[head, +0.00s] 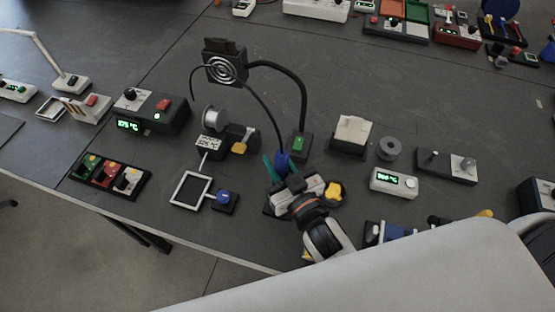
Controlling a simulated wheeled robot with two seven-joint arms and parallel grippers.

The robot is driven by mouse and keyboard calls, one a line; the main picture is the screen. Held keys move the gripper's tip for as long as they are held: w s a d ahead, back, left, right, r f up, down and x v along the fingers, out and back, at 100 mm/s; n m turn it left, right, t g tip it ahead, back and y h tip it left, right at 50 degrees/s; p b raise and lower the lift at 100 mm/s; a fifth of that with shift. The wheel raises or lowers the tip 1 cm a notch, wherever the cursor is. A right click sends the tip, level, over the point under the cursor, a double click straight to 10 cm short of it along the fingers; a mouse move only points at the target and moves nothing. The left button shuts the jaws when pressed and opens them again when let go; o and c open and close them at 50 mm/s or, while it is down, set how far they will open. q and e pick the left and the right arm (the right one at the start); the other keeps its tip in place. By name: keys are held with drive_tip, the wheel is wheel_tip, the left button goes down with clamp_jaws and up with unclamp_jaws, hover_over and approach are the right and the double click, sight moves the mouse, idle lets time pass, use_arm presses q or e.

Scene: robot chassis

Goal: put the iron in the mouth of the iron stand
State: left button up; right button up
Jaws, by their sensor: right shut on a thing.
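My right gripper (285,180) reaches in from the lower right and is shut on the iron (283,163). The iron's blue handle and a teal part show at the fingers, and a dark cord rises from its top. Its tip is hidden behind the gripper. The iron stand seems to be the low dark and light piece under and beside the gripper, with a yellow pad (335,191) at its right. The gripper and wrist cover most of it, so I cannot tell where its mouth is or whether the iron touches it. My left gripper is not in view.
A fume fan (225,67) on a curved arm stands behind the gripper. A dark station (150,111) with a green display is at left. A solder spool (214,118), a white frame (191,190) and a small white display box (394,182) lie around. Bare table shows at centre left.

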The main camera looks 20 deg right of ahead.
drive_tip(key=shift+f+b, duration=1)
drive_tip(key=shift+f, duration=0.5)
drive_tip(key=o, duration=1)
drive_tip(key=shift+s, duration=0.1)
drive_tip(key=s+d+b, duration=0.2)
drive_tip(key=s, duration=0.9)
drive_tip(key=shift+s+d, duration=0.15)
drive_tip(key=shift+s, duration=0.15)
wheel_tip(320, 180, up, 10)
drive_tip(key=p, duration=1.1)
